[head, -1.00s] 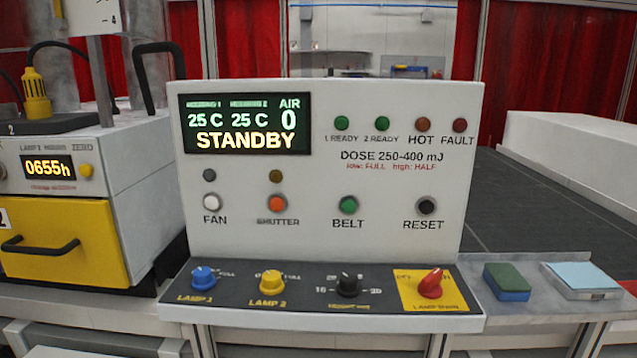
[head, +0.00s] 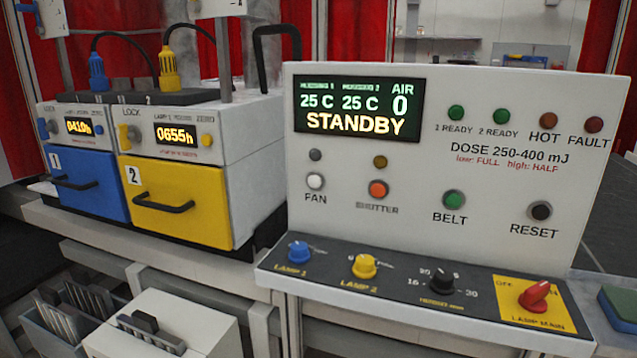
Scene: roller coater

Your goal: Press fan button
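The white control panel (head: 420,215) stands upright at the right of the head view. Its white fan button (head: 315,181) is at the left, above the label FAN. A grey indicator (head: 315,155) sits just above it and looks unlit. The display (head: 358,108) reads 25 C, 25 C, AIR 0 and STANDBY. To the right of the fan button are the orange shutter button (head: 378,189), green belt button (head: 453,199) and black reset button (head: 540,211). Neither gripper is in view.
The sloped console below has a blue knob (head: 299,252), yellow knob (head: 364,266), black knob (head: 441,281) and red lamp main switch (head: 535,295). Left of the panel are a blue drawer (head: 89,190) and a yellow drawer (head: 180,203). A grey bin (head: 60,335) stands lower left.

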